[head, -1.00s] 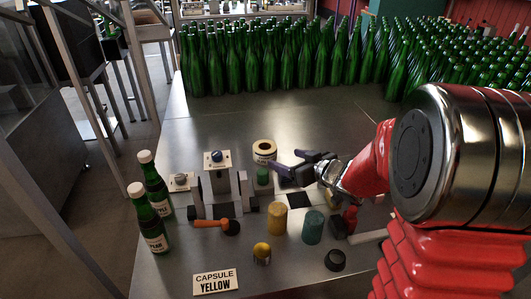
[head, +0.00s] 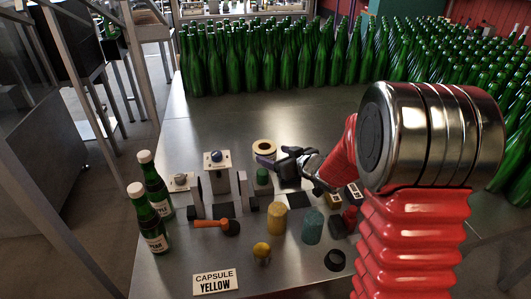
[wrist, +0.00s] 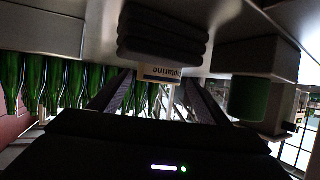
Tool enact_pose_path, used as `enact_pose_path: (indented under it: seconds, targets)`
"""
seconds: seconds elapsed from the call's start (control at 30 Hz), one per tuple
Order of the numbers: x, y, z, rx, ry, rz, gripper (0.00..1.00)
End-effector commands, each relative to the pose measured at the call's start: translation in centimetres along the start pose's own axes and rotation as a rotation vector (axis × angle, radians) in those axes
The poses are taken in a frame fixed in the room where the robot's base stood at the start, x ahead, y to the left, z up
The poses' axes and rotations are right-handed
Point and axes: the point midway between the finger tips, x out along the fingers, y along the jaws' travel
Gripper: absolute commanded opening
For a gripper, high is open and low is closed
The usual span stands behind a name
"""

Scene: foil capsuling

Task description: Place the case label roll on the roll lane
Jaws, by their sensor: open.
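In the wrist view, the fingers (wrist: 160,88) lie on either side of the label; contact cannot be told. I cannot clearly pick out the roll lane; my gripper and arm cover part of the table right of the roll.
The green cylinder (head: 262,177) stands just in front of the roll. Yellow (head: 277,219) and teal (head: 312,226) cylinders, an orange-handled tool (head: 211,223) and a black ring (head: 335,260) lie nearer. Two bottles (head: 147,222) stand left. Many green bottles fill the back; the table before them is clear.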

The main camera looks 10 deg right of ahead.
Motion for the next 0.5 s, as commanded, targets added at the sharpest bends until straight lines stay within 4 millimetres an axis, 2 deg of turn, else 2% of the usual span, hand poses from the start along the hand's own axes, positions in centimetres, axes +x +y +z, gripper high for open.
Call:
enact_pose_path:
  seconds: [0.3,0.5]
  targets:
    - [3.6,-0.1,-0.1,-0.001,0.0,-0.002,0.7]
    - [5.0,0.0,-0.2,0.0,0.0,-0.001,0.7]
